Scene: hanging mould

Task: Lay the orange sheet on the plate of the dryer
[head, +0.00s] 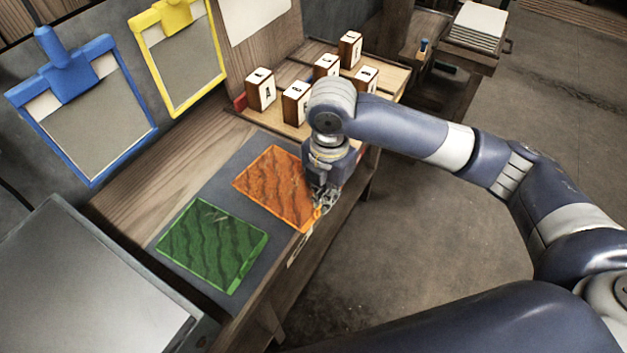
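The orange sheet (268,187) is translucent with dark wavy marks. It lies flat on a dark grey mat (225,179) on the wooden bench. My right gripper (320,208) points down at the sheet's right edge, near its front corner. The fingers overlap that edge in the picture; whether they grip it is too small to tell. A flat grey metal surface (85,290) with a raised rim fills the lower left and may be the dryer's plate. My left gripper is not in view.
A green sheet (212,245) lies on the mat beside the orange one. Blue (95,122) and yellow (182,55) frames hang at the back. Several lettered blocks (260,90) stand behind my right gripper. White sheets (478,25) are stacked on a far table.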

